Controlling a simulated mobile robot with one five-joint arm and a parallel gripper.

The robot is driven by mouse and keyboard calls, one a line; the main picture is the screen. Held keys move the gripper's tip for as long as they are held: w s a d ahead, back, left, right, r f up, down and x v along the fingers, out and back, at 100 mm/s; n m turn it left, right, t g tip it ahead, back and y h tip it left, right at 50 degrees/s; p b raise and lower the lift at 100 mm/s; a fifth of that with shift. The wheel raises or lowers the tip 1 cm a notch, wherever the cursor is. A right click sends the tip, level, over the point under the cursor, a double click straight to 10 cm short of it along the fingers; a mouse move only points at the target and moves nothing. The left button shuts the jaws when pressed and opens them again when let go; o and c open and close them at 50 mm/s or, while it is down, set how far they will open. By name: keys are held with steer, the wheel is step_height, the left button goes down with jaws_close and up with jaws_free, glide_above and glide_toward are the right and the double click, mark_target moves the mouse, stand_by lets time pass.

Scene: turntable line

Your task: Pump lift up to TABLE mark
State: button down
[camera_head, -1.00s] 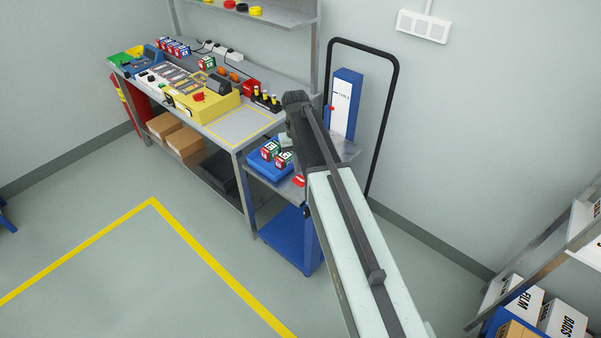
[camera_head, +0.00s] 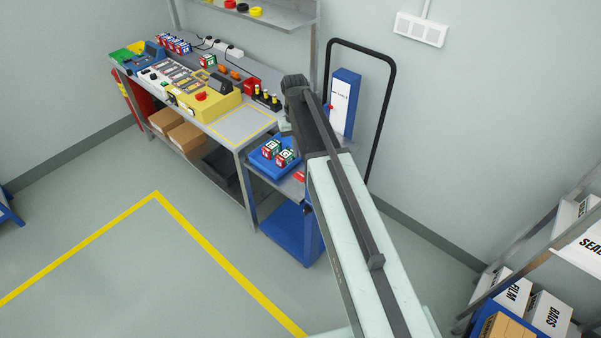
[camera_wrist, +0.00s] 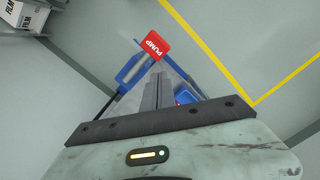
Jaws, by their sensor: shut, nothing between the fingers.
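The lift is a blue cart (camera_head: 290,235) with a grey platform at the bench's right end. The platform sits a little below the bench top. Its blue column has a white scale (camera_head: 341,104) with a TABLE mark; a small red pointer (camera_head: 331,107) shows at its left edge, slightly lower than the mark. A red PUMP pad (camera_wrist: 153,46) shows in the wrist view, just beyond the fingertips. My gripper (camera_wrist: 158,72) is shut and empty, pointing towards the pad; I cannot tell whether they touch. In the head view my arm hides part of the platform.
A blue tray (camera_head: 258,161) with boxes rests on the lift platform. The bench (camera_head: 222,128) holds a yellow machine (camera_head: 210,103) and has a yellow-outlined bare area. A black handle frame (camera_head: 388,110) stands behind the lift. Shelves with cartons are at right.

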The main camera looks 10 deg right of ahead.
mark_target(300, 174)
stand_by(0.3)
steer(key=s+r+p, duration=0.2)
steer(key=s, duration=0.1)
steer(key=shift+r, duration=0.2)
steer(key=f+b, duration=0.6)
steer(key=f, duration=0.1)
steer(key=shift+s+d+b, duration=0.1)
steer(key=shift+s+b, duration=0.2)
steer(key=shift+s, duration=0.1)
steer(key=shift+r, duration=0.1)
